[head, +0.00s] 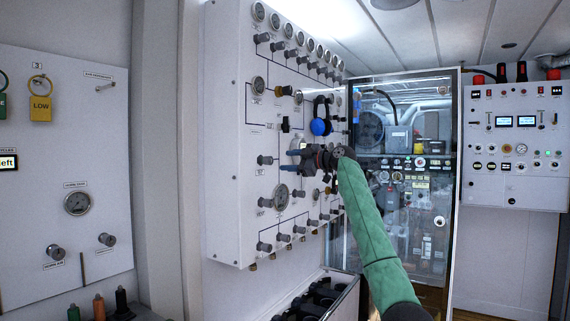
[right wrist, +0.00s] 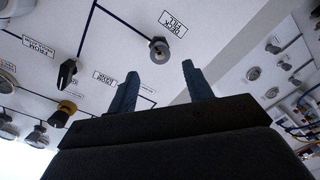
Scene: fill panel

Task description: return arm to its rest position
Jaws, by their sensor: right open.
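My right arm, in a green sleeve, reaches up to the fill panel (head: 228,150) in the head view. My right gripper (head: 291,161) is open in front of the panel, its blue fingers pointing left. In the right wrist view the two fingers (right wrist: 158,82) stand apart with nothing between them. A grey knob (right wrist: 159,48) on the panel shows beyond the fingertips, apart from them. My left gripper is not in view.
The panel carries several gauges and knobs, and a blue round item (head: 319,127) hangs near my gripper. A glass-fronted cabinet (head: 450,200) stands behind. A white control box (head: 515,185) is at right. A left wall panel (head: 40,220) holds tags. Black items lie in a low bin (head: 345,296).

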